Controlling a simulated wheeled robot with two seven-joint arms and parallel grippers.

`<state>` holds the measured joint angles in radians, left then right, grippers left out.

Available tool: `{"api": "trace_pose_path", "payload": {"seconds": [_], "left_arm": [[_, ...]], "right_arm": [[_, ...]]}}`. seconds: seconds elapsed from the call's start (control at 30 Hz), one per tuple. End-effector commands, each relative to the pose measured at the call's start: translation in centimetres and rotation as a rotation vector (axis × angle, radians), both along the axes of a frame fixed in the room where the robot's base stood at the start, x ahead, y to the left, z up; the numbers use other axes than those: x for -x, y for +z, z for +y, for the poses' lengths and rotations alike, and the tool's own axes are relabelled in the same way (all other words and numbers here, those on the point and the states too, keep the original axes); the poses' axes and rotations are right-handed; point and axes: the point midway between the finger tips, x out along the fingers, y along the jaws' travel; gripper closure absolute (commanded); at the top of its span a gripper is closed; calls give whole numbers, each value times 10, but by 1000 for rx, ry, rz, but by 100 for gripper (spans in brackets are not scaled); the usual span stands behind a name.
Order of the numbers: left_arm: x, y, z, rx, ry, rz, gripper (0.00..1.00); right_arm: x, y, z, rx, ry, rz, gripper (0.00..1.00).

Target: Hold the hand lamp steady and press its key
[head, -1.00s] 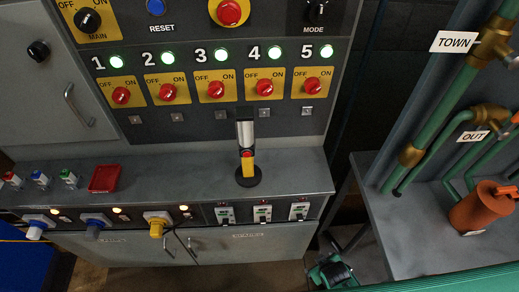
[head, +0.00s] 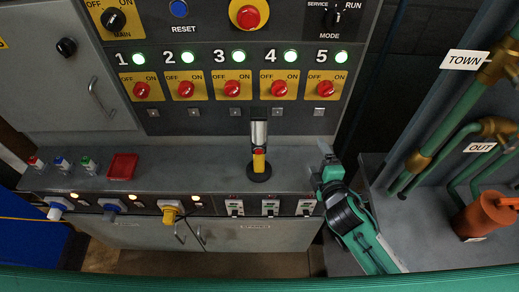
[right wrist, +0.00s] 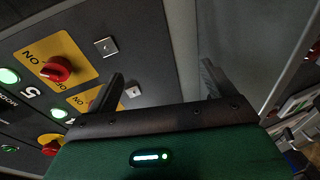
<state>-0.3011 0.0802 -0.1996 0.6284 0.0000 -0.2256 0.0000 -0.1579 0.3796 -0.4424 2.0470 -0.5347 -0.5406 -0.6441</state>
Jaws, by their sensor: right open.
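The hand lamp (head: 259,163) stands upright on its round black base on the grey console shelf. It has a silver and black head, a yellow body and a small red key (head: 259,152) on its front. My right gripper (head: 326,157) is at the right end of the shelf, apart from the lamp and to its right. In the right wrist view my right gripper (right wrist: 162,82) shows two spread fingers with nothing between them. The lamp does not show in that view. My left gripper is not in view.
The shelf (head: 200,176) is clear between the lamp and a red tray (head: 122,167). Behind stands a panel with several red knobs and lit green lamps. Plugs and switches line the shelf's front. Green pipes and an orange canister (head: 484,214) are on the right.

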Motion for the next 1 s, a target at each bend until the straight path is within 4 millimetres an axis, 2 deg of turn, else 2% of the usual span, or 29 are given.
{"api": "trace_pose_path", "payload": {"seconds": [0.1, 0.23, 0.37, 0.5, 0.63, 0.8, 1.0], "left_arm": [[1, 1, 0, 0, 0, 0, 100], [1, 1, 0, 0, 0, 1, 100], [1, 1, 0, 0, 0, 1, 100], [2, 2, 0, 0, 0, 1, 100], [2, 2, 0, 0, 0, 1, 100], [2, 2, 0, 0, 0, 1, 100], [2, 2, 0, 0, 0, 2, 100]], "right_arm": [[-18, 18, 24, 217, 177, -185, 13], [-27, 27, 49, 458, 370, -381, 13], [-28, 25, 70, 683, 552, -560, 13], [-24, 14, 83, 906, 745, -734, 13], [-17, -5, 85, 1092, 924, -881, 13], [-8, -31, 77, 1274, 1128, -1029, 13], [-2, -46, 68, 1364, 1249, -1109, 13]]}}
